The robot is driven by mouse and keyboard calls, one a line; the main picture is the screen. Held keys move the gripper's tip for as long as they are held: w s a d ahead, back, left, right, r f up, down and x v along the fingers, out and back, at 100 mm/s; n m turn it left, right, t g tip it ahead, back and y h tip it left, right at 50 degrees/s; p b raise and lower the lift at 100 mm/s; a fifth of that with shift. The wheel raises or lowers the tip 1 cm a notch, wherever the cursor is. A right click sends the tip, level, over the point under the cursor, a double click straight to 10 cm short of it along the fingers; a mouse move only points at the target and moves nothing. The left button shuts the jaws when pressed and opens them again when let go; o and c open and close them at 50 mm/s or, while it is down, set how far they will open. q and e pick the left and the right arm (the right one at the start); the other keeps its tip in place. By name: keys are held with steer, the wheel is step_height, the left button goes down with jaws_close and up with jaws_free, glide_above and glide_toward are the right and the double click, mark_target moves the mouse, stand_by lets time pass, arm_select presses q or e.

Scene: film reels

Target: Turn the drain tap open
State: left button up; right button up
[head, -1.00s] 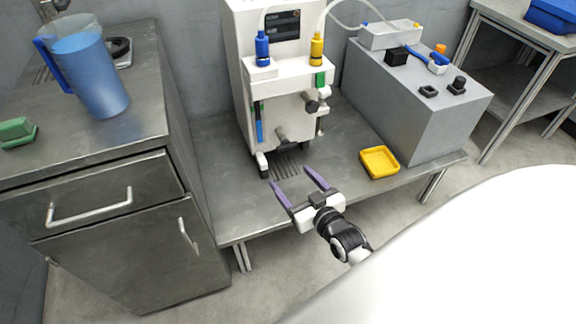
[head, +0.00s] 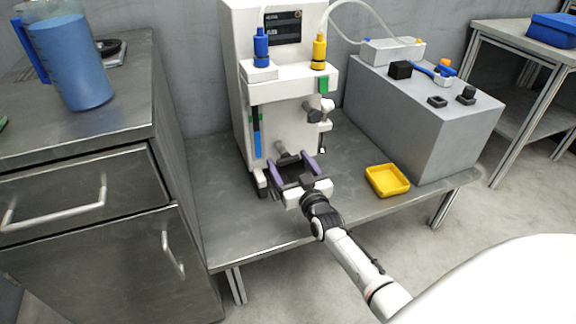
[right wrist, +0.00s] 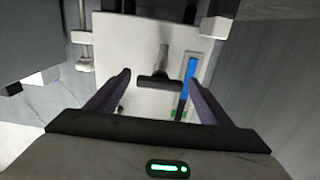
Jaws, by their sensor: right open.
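The white machine (head: 285,120) stands on a low steel bench. Low on its front is the drain tap (head: 283,151), a grey stem with a dark crossbar handle. In the right wrist view the tap (right wrist: 160,81) shows as a T, its crossbar lying sideways between my fingers. My right gripper (head: 290,162) is open in front of the tap. In the right wrist view its purple fingers (right wrist: 160,85) are to either side of the crossbar, with a gap on each side. I cannot tell whether the fingertips reach as deep as the handle. My left gripper is not in view.
A yellow tray (head: 387,180) lies on the bench to the right. A grey box (head: 420,125) stands behind it. A black knob (head: 312,106) sits higher on the machine's front. A steel cabinet (head: 90,190) with a blue jug (head: 75,65) is at the left.

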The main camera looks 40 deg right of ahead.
steer(key=shift+w+d, duration=0.15)
steer(key=shift+w, duration=0.4)
steer(key=c, duration=1)
steer(key=shift+c, duration=0.2)
